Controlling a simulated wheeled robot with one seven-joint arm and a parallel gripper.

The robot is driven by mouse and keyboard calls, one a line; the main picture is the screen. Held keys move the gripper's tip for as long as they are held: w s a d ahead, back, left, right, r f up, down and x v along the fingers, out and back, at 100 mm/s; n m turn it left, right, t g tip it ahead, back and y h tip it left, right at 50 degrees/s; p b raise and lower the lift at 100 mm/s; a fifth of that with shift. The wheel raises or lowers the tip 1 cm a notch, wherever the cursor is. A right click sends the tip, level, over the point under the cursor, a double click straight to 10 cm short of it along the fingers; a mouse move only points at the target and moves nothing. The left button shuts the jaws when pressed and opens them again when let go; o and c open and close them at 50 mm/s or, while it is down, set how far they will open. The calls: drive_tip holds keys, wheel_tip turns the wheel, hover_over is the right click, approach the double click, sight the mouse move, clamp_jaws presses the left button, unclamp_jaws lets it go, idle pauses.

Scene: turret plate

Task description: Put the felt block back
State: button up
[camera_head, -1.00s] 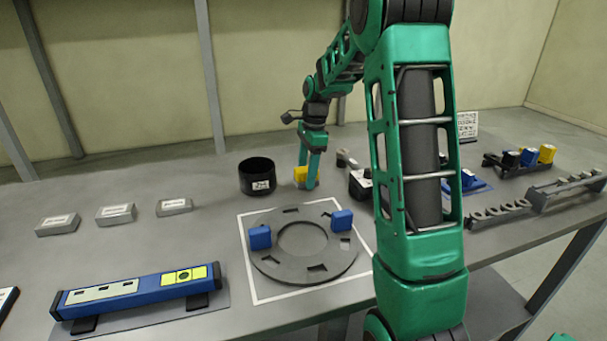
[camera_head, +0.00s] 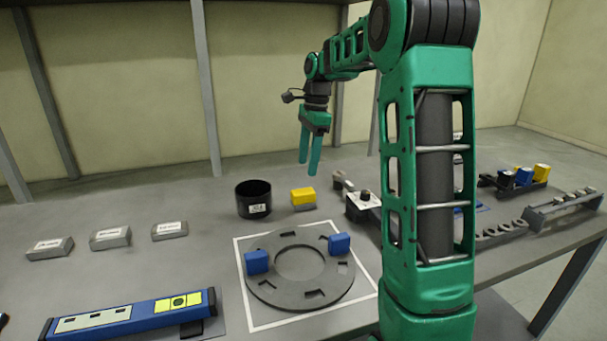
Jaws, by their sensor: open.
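A small block with a yellow top and a grey lower part (camera_head: 303,198) stands on the table to the right of a black cup; I cannot tell for sure that it is the felt block. My gripper (camera_head: 309,168) is open and empty, pointing down in the air above this block and apart from it. A grey ring-shaped turret plate (camera_head: 277,288) with several slots lies inside a white square outline. Two blue blocks, one at left (camera_head: 257,262) and one at right (camera_head: 339,243), stand on the plate.
The black cup (camera_head: 254,200) stands behind the plate. Several grey labelled blocks (camera_head: 110,238) lie at left. A blue bar with yellow patches (camera_head: 130,314) is at front left. A rack with coloured blocks (camera_head: 518,178) is at right. My arm hides part of the right side.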

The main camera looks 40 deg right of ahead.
drive_tip(key=s+a+f+n, duration=0.2)
drive_tip(key=s+n, duration=0.3)
drive_tip(key=s, duration=0.7)
drive_tip(key=s+a+f+n, duration=0.2)
drive_tip(key=s+n, duration=0.3)
drive_tip(key=s, duration=0.7)
drive_tip(key=s+a+f+n+h, duration=0.1)
drive_tip(key=s+f+n, duration=0.3)
drive_tip(key=s, duration=0.8)
drive_tip(key=shift+a+f+n+g, duration=0.15)
drive_tip(key=shift+a+n+g, duration=0.2)
drive_tip(key=shift+a, duration=0.5)
